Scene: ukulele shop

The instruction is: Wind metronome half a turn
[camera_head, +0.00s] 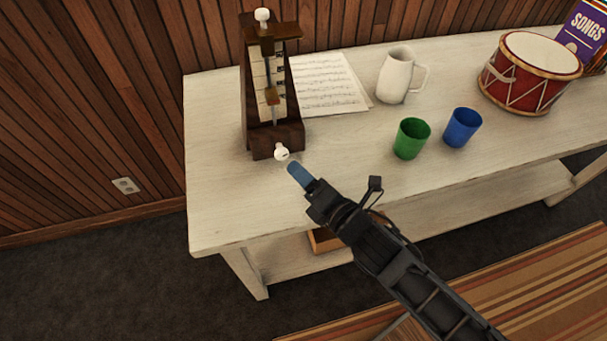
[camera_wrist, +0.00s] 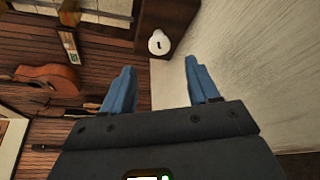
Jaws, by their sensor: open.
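The metronome (camera_head: 284,138) is a tall dark wooden case standing upright at the left end of the white table. A white winding knob (camera_head: 281,153) sticks out low on its front side. In the wrist view the knob (camera_wrist: 159,43) shows a small dark mark and lies beyond the fingertips, between their lines. My gripper (camera_head: 299,174) has blue fingers and is close to the knob, just short of it. In the wrist view my gripper (camera_wrist: 162,80) is open and empty, its two blue fingers apart. A second white knob (camera_head: 262,15) tops the metronome.
The white table (camera_head: 223,205) also holds sheet music (camera_head: 328,85), a white pitcher (camera_head: 394,76), a green cup (camera_head: 411,138), a blue cup (camera_head: 462,128) and a red drum (camera_head: 530,73). Bare tabletop lies around my gripper. A wooden wall (camera_head: 90,90) stands behind.

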